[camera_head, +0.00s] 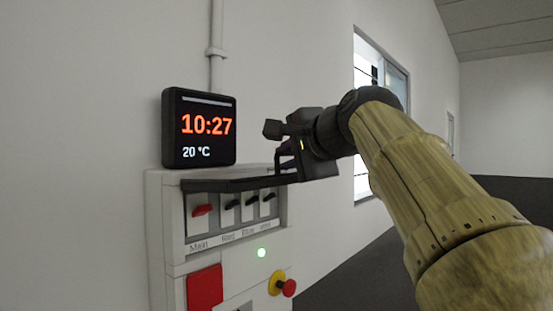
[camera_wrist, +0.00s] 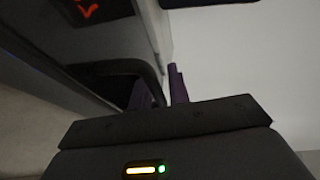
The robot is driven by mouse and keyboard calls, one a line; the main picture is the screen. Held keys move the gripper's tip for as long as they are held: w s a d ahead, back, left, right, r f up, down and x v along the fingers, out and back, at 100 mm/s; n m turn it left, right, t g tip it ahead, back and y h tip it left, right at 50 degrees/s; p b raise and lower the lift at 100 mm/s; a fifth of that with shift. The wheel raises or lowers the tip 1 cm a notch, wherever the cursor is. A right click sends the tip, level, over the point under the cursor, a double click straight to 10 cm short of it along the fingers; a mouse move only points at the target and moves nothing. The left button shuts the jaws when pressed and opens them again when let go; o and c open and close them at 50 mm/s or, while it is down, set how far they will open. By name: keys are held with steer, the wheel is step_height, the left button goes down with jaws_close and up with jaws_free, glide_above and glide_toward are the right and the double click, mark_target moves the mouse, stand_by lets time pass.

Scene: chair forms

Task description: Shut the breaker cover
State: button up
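The breaker cover (camera_head: 232,184) is a dark flap along the top of the breaker box (camera_head: 158,225). It stands out roughly level above the switches, which are uncovered. My gripper (camera_head: 281,158) is at the right end of the cover, just above or against it; I cannot tell whether they touch. In the wrist view, the purple fingers of my gripper (camera_wrist: 160,92) show beyond the dark gripper body, partly hidden by a dark edge. Their gap is not clear.
A black clock (camera_head: 199,128) reading 10:27 stands on top of the box, left of my gripper. Below the switches are a green light (camera_head: 262,252), a red square (camera_head: 205,287) and a red knob (camera_head: 289,288) on yellow. A window (camera_head: 392,75) is behind my arm.

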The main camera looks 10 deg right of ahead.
steer(key=shift+w, duration=0.15)
steer(key=shift+s+d, duration=0.1)
steer(key=shift+s, duration=0.15)
jaws_close()
steer(key=shift+f+b, duration=0.15)
steer(key=shift+b, duration=0.3)
